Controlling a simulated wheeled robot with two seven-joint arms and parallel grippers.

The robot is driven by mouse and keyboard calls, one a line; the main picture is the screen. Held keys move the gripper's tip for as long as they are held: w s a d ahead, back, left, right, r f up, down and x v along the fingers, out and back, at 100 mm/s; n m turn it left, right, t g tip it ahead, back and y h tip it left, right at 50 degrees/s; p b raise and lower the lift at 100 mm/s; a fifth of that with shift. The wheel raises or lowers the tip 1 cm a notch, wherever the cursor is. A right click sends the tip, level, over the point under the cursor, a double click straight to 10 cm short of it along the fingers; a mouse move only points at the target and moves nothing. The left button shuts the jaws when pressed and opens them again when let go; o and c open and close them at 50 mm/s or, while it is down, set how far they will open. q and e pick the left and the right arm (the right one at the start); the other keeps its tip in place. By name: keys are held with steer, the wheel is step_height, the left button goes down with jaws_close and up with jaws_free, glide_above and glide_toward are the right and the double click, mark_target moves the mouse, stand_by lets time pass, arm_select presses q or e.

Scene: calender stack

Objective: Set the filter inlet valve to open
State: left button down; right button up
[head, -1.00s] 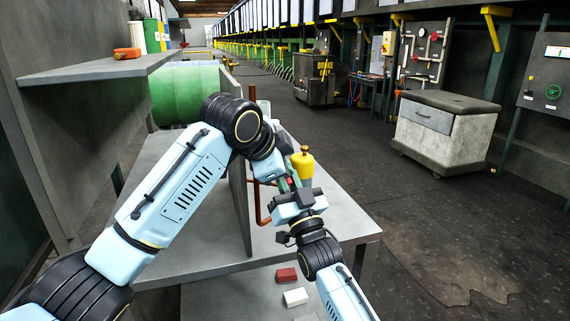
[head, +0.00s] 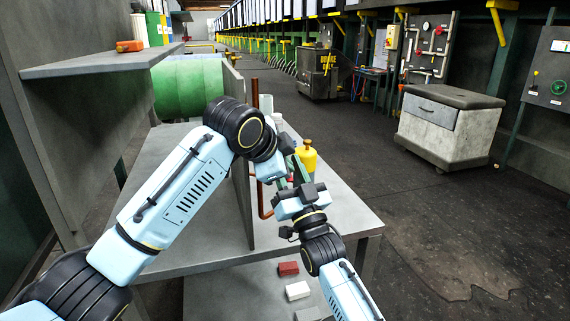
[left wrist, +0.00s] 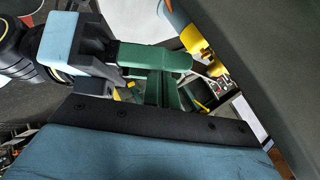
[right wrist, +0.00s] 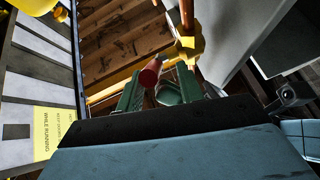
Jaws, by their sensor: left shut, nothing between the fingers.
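The inlet valve shows in the right wrist view as a brass-yellow fitting (right wrist: 188,50) on a copper pipe, with a red handle end (right wrist: 151,72) beside it. The same pipe (head: 256,110) stands upright by the panel in the head view. My right gripper (right wrist: 160,85) is open, one green finger on each side of the red handle end; I cannot tell whether they touch it. My left gripper (left wrist: 155,90) is shut and empty, close to the right one; in the head view its fingertips (head: 283,183) are partly hidden by the crowded arms.
A yellow bottle-like object (head: 306,157) stands just behind my grippers. An upright grey panel (head: 240,190) divides the grey table (head: 185,235). Red and white blocks (head: 297,291) lie on the lower shelf. A grey cabinet (head: 430,140) stands right on open floor.

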steer(key=v, duration=1.1)
steer(key=w+d+f+m+g+h, duration=0.3)
steer(key=d+f+m+g+h, duration=0.35)
steer(key=d+f, duration=1.4)
steer(key=s+d+f+m+g+h, duration=0.2)
steer(key=s+d+f+m, duration=0.15)
steer(key=d+f, duration=0.35)
steer(key=s+d+f+m+g+h, duration=0.25)
steer(key=s+d+f, duration=0.25)
steer(key=f, duration=0.5)
steer(key=s+a+f+n+g, duration=0.2)
steer(key=s+f+n+g, duration=0.3)
steer(key=s+f, duration=1.1)
arm_select(q)
steer(key=shift+f, duration=0.1)
arm_select(e)
steer(key=s+a+f+n+g, duration=0.2)
steer(key=s, duration=0.7)
steer(key=s+a+f+n+g+y, duration=0.1)
steer(key=s+a+f+n+g, duration=0.1)
steer(key=s, duration=0.7)
steer(key=s+a+f+n+g, duration=0.2)
steer(key=s+a+f+n, duration=0.2)
steer(key=s, duration=0.5)
steer(key=shift+f, duration=0.15)
arm_select(q)
steer(key=shift+f+t, duration=0.15)
steer(key=shift+t, duration=0.25)
arm_select(e)
steer(key=shift+s, duration=0.3)
